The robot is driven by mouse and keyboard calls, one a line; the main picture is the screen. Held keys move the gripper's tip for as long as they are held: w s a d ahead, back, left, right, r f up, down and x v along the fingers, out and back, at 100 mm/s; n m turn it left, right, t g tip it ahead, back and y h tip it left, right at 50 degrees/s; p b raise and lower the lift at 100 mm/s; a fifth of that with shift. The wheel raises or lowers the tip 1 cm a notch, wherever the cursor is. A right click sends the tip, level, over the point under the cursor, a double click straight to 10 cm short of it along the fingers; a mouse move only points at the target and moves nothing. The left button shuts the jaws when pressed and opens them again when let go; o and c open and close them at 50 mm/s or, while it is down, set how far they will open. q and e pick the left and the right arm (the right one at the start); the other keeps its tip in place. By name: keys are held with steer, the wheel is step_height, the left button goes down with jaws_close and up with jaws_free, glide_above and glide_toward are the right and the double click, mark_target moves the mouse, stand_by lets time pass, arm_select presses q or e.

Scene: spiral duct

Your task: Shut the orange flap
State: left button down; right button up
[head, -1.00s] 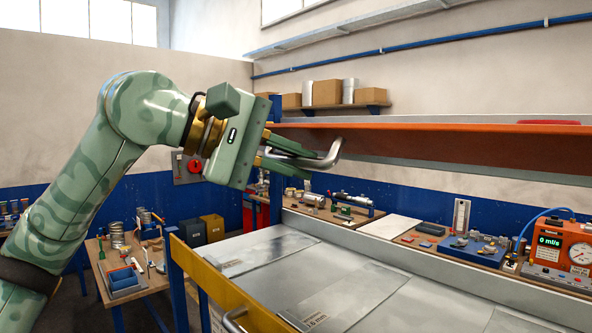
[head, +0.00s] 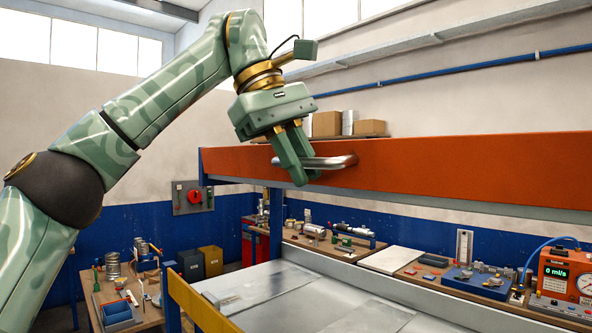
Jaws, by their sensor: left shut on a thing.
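The orange flap (head: 440,166) runs across the view from the middle to the right edge, above the grey metal bed, with its broad orange face towards me. A silver bar handle (head: 338,161) sticks out of the flap near its left end. My left gripper (head: 298,166) comes from above with its green fingers shut on this handle. There is an open gap between the flap's lower edge and the bed. My right gripper is not in view.
Metal sheets (head: 290,290) lie on the bed behind a yellow front rail (head: 200,305). A back bench carries an orange meter (head: 565,275) and small tools. A side table (head: 125,300) stands at the lower left. Boxes (head: 327,124) sit on a wall shelf.

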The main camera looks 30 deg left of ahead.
arm_select(q)
steer(key=shift+w+d+r+g, duration=0.15)
steer(key=shift+w+g, duration=0.1)
steer(key=shift+g, duration=0.35)
steer(key=c, duration=1.7)
jaws_free()
steer(key=shift+w, duration=0.15)
